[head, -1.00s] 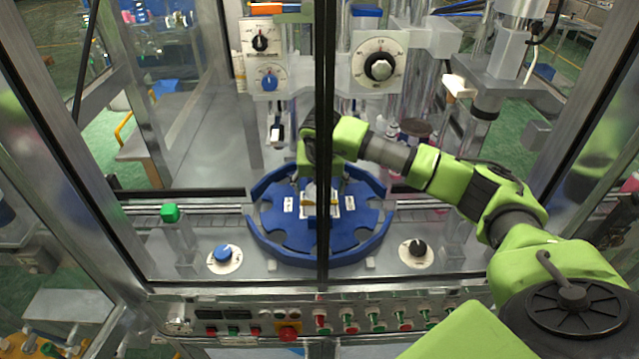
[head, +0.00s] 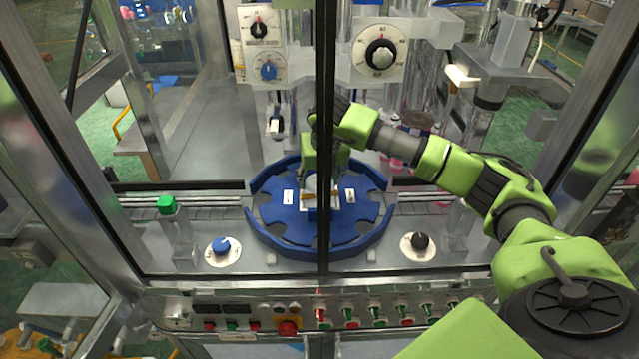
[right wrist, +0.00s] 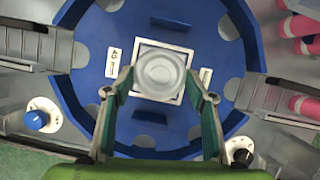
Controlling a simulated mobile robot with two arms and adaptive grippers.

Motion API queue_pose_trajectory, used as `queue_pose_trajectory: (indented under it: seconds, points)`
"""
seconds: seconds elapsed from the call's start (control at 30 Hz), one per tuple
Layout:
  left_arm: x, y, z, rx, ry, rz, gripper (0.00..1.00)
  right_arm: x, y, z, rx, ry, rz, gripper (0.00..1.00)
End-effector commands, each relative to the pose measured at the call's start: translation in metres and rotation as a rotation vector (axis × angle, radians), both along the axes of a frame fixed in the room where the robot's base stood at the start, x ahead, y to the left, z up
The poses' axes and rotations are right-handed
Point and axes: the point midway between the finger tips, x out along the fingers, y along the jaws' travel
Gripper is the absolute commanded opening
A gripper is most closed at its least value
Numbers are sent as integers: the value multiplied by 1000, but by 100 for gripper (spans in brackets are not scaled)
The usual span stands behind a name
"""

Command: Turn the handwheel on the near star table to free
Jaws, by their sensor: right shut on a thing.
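The near star table is a blue notched disc (head: 280,225) inside a raised blue rim, low in the middle of the head view. It also fills much of the right wrist view (right wrist: 225,75). At its centre a round pale metal handwheel (right wrist: 160,68) sits on a white square plate, between two white labels. My right gripper (right wrist: 160,75) is shut on the handwheel, one finger on each side. In the head view the gripper (head: 322,190) and handwheel are partly hidden by a dark vertical frame post. My left gripper is not in view.
A blue knob (head: 222,247) and a black knob (head: 420,241) stand on round white dials in front of the table. The dark post (head: 323,100) crosses close to my right arm. Dial boxes (head: 380,57) hang above. A button panel (head: 290,322) runs along the front.

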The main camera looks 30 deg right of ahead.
Motion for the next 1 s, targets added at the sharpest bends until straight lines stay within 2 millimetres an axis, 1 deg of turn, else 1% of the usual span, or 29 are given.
queue_pose_trajectory:
  seconds: [0.03,0.1,0.4,0.7,1.0]
  points:
    - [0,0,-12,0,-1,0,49,0,-2,-5,-1,-4,34,30]
    - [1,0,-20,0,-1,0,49,0,-3,-5,-1,-4,91,30]
    - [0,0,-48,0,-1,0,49,0,-5,-3,0,-5,346,30]
    - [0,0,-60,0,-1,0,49,1,-6,0,1,-5,544,30]
    - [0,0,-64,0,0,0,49,1,-7,1,0,-4,638,30]
